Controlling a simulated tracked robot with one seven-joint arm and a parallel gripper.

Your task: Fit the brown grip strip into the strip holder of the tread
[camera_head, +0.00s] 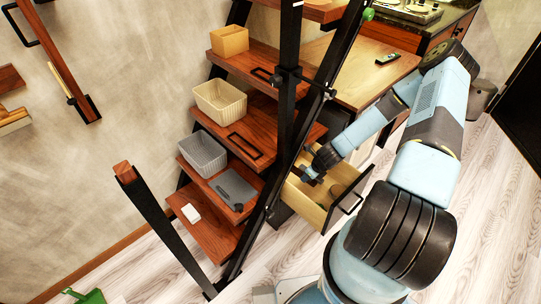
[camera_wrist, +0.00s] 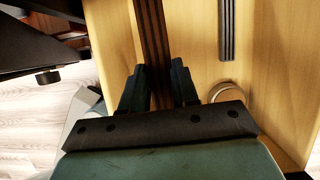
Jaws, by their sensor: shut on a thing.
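My gripper (camera_wrist: 160,82) is inside the open wooden drawer (camera_head: 346,181), with its fingers pointing down into it. In the wrist view its two dark fingers are shut on the brown grip strip (camera_wrist: 152,30), a long ribbed piece running away from the fingers. The stair treads carry black rectangular frames, one on the upper tread (camera_head: 262,75) and one on the middle tread (camera_head: 245,146). I cannot tell which is the strip holder.
A black ribbed strip (camera_wrist: 227,28) and a round pale object (camera_wrist: 224,91) are also in the drawer. A black post (camera_head: 289,90) stands between stair and drawer. Treads hold an orange box (camera_head: 229,41), a cream basket (camera_head: 220,102), a grey basket (camera_head: 202,154) and a grey case (camera_head: 234,188).

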